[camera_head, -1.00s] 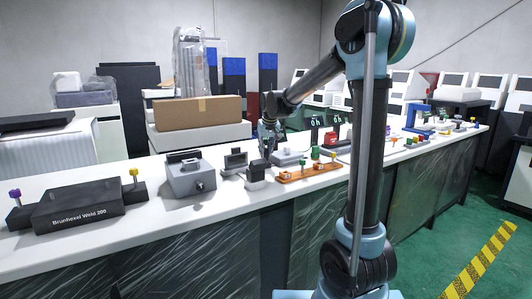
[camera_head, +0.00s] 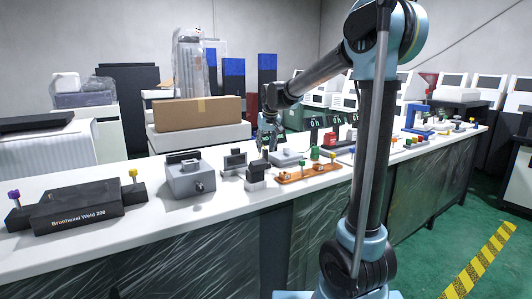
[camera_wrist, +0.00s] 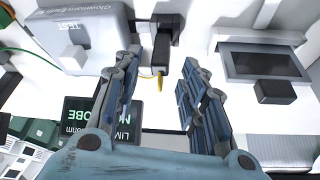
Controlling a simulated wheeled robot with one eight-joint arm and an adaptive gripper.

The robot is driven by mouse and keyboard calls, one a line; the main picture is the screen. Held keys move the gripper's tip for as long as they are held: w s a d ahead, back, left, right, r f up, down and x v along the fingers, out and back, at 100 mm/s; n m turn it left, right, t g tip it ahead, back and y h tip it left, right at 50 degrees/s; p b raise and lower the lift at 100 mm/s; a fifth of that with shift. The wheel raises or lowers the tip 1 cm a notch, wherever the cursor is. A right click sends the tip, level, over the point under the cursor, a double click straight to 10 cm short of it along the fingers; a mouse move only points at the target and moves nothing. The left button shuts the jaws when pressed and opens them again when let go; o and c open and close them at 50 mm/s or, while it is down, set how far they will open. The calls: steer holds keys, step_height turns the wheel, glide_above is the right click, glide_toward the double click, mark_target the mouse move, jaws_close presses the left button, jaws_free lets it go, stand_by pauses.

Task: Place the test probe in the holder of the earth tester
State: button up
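The grey earth tester (camera_wrist: 85,38), with a TEST button and partly legible lettering, lies at upper left in the wrist view. In the head view its pale body (camera_head: 289,158) is just right of my gripper (camera_head: 270,138). A black upright piece (camera_wrist: 163,45) with a thin yellow tip (camera_wrist: 160,82) shows beside the tester, between and beyond the fingers. It may be the probe or its holder; I cannot tell which. A green-yellow lead runs toward it. My gripper (camera_wrist: 158,85) is open, its fingers wide apart with nothing held between them.
A dark readout (camera_wrist: 95,117) with green text is at lower left. A black block (camera_head: 255,176) and an orange board (camera_head: 308,172) stand near the bench's front edge.

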steer(key=v, duration=0.9)
steer(key=s+d+f, duration=0.3)
steer(key=s+d, duration=0.4)
steer(key=s+d+f+m, duration=0.1)
steer(key=s+d+f, duration=0.4)
steer(key=s+f, duration=0.2)
steer(key=s+d+f+m+g+h, duration=0.1)
steer(key=s+d+f, duration=0.4)
steer(key=s+f, duration=0.3)
steer(key=s+d+f+m+g, duration=0.1)
steer(key=s+d+f, duration=0.5)
steer(key=s, duration=0.8)
steer(key=shift+s+f+m, duration=0.25)
steer(key=shift+f+m, duration=0.05)
steer(key=shift+f, duration=0.5)
